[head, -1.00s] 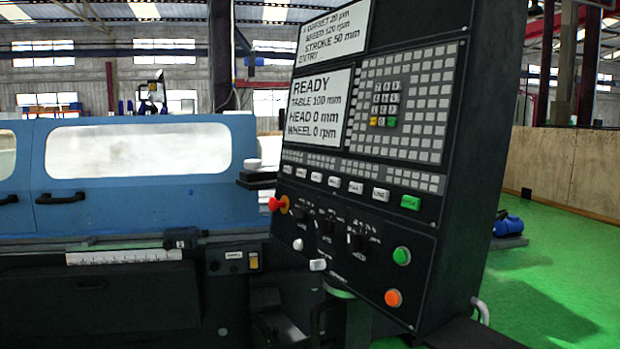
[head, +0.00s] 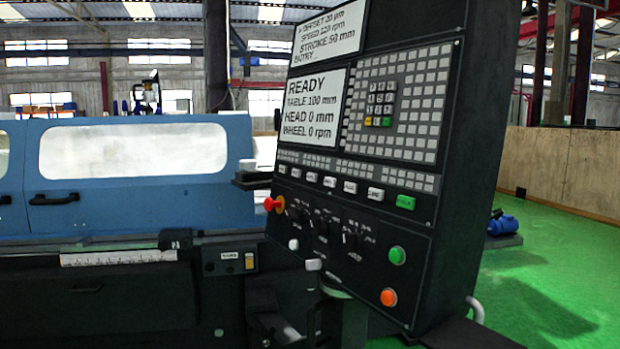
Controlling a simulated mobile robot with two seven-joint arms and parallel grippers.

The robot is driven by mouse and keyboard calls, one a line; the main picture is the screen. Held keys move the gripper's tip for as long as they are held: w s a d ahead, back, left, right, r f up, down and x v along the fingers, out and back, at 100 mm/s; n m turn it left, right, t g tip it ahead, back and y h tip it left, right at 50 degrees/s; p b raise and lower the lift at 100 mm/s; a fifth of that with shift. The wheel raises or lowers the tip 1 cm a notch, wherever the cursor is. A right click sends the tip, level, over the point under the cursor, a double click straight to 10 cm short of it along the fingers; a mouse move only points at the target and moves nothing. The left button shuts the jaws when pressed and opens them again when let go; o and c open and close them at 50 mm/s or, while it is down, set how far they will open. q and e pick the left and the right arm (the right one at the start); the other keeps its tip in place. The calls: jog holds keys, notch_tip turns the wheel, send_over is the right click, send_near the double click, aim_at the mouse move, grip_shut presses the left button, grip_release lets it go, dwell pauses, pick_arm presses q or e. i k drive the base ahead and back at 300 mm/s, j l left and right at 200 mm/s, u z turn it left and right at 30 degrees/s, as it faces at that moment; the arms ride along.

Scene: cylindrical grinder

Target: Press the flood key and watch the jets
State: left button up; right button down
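The control panel (head: 425,215) of the grinder stands tilted in the middle of the head view. A row of white keys (head: 330,182) runs below the keypad and ends at the right in a green key (head: 405,202). The key labels are too small to read, so I cannot tell which is the flood key. The screen (head: 312,108) reads READY, TABLE 100 mm, HEAD 0 mm, WHEEL 0 rpm. The machine's blue guard (head: 100,205) is shut, its window (head: 133,150) is pale, and no jets show. Neither gripper is in view.
Below the keys are a red knob (head: 269,204), a round green button (head: 397,255) and an orange button (head: 388,297). A dark arm or ledge (head: 470,333) juts out at the bottom right. Green floor (head: 560,290) is open at the right, with a blue motor-like object (head: 502,224).

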aim_at(313, 177)
jog(key=i+j, duration=0.2)
jog(key=j, duration=0.15)
jog(key=i+j+z, duration=0.1)
jog(key=j, duration=0.25)
jog(key=i+j, duration=0.25)
jog(key=j, duration=0.15)
jog(key=i+j+z, duration=0.1)
jog(key=j, duration=0.25)
jog(key=i+j, duration=0.2)
jog(key=j, duration=0.2)
jog(key=i+j+z, duration=0.1)
jog(key=j, duration=0.3)
jog(key=i+j, duration=0.2)
jog(key=j, duration=0.2)
